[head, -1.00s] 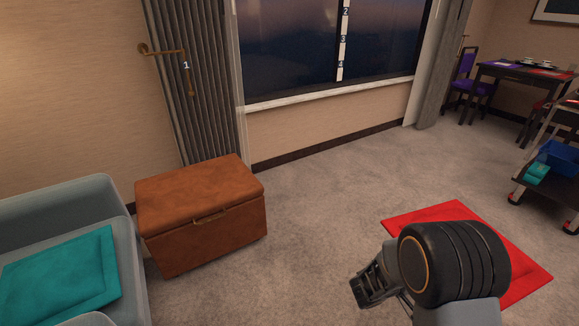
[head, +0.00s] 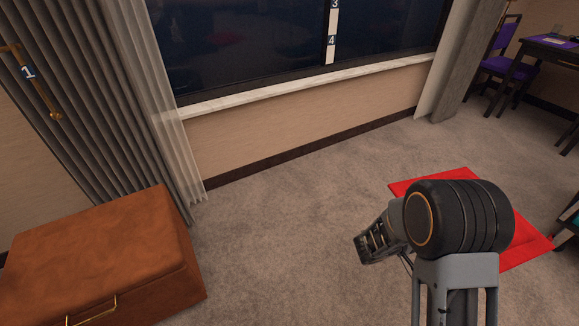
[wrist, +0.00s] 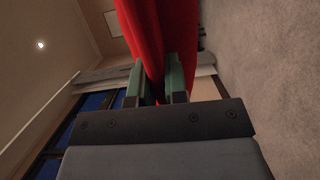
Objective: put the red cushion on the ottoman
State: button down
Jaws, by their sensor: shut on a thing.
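The red cushion (head: 520,244) shows behind my arm in the head view, at the right, with its middle hidden by the dark round joint of my arm. In the wrist view my gripper (wrist: 162,75) has its two green fingers closed on the red cushion (wrist: 160,30), one on each side. The cushion appears held above the carpet. The ottoman (head: 110,255) is a brown leather box with a closed lid and a brass handle, at the lower left of the head view. Its visible top is bare. The cushion and gripper are well apart from it.
Grey carpet (head: 290,220) lies clear between the ottoman and my arm. A window with a white sill (head: 300,88) and grey curtains (head: 85,120) stands behind. A purple chair (head: 505,65) and dark table (head: 550,50) are at the far right.

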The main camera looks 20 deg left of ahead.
aim_at(98, 241)
jog(key=u, duration=0.05)
jog(key=i, duration=0.4)
jog(key=u, duration=4.2)
jog(key=i, duration=1.5)
jog(key=z, duration=0.05)
